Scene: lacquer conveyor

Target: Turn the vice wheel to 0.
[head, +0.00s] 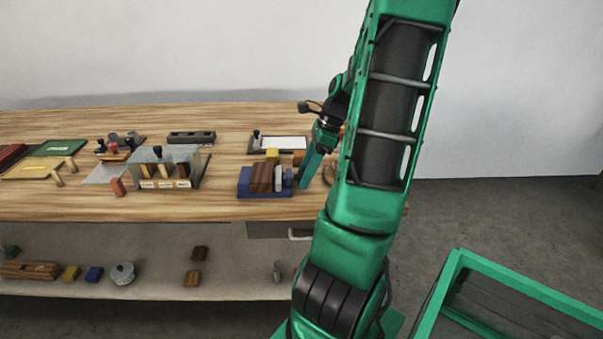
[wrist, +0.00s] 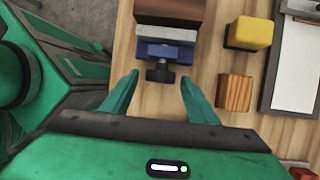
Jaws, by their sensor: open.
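The blue vice (head: 250,183) stands near the front edge of the wooden bench, with a brown block (head: 262,177) in it. In the wrist view, the vice (wrist: 166,52) is at top centre, with the brown block (wrist: 169,12) beyond it. Its dark wheel (wrist: 159,73) shows as a T-shaped piece on the side facing me; I cannot read any number on it. My gripper (wrist: 160,77) is open, one finger on each side of the wheel, with gaps visible. In the head view, my gripper (head: 307,180) is just right of the vice, and the wheel is hidden.
A yellow block (wrist: 248,33), an orange wooden block (wrist: 234,93) and a tray with white paper (wrist: 274,60) lie right of the vice in the wrist view. A clear case (head: 195,160) stands left on the bench. A green-rimmed crate (head: 500,262) is at lower right.

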